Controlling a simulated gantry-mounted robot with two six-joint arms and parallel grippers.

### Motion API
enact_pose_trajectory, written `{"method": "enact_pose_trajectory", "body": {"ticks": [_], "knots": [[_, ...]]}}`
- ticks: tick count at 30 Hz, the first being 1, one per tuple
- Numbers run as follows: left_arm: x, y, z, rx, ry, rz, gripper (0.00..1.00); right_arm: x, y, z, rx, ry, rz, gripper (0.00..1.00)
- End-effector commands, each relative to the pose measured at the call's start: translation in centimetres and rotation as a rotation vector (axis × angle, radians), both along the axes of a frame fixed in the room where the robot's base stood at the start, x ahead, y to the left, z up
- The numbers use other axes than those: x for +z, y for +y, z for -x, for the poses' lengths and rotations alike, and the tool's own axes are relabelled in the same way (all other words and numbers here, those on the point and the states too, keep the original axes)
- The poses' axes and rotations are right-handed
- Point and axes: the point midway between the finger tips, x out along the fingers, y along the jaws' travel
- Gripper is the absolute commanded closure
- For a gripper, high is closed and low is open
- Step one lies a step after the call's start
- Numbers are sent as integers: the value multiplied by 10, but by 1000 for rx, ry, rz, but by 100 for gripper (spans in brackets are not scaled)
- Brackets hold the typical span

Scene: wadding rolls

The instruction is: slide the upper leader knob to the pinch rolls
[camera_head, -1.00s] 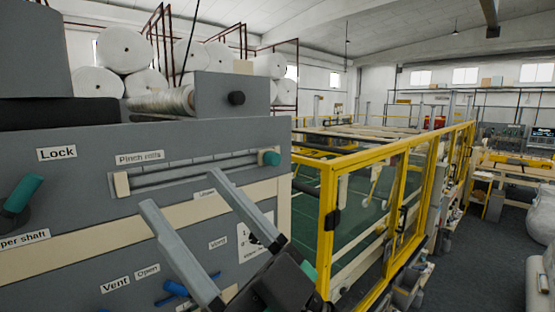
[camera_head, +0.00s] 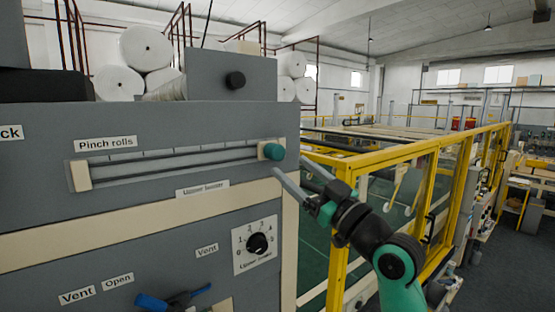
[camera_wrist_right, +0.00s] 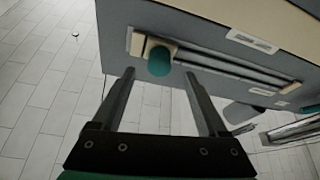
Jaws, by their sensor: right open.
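The teal upper leader knob (camera_head: 272,151) sits at the right end of a long horizontal slot (camera_head: 175,162) in the grey machine panel. The "Pinch rolls" label (camera_head: 105,143) is above the slot's left end. My right gripper (camera_head: 292,168) is open and empty, just below and right of the knob. In the right wrist view the knob (camera_wrist_right: 160,62) shows beyond and between the open fingertips (camera_wrist_right: 159,75); I see no contact. My left gripper is not in view.
A dial (camera_head: 257,244) and a blue handle (camera_head: 152,302) are on the panel below the slot. A yellow guard frame (camera_head: 428,190) stands right of the panel, behind my right arm. White rolls (camera_head: 145,48) are stacked behind the machine.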

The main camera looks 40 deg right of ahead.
Motion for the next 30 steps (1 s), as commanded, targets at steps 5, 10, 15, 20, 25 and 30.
{"method": "enact_pose_trajectory", "body": {"ticks": [5,10,15,20,25,30], "knots": [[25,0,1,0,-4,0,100,23,0,-36,2,0,-1,24],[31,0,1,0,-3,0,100,28,0,-55,1,-1,0,24],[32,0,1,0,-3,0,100,29,0,-59,0,-3,1,24],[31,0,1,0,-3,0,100,28,-1,-59,0,-3,1,24],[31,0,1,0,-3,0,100,28,-1,-59,0,-3,1,52],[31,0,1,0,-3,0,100,28,-1,-59,0,-3,1,83]]}}
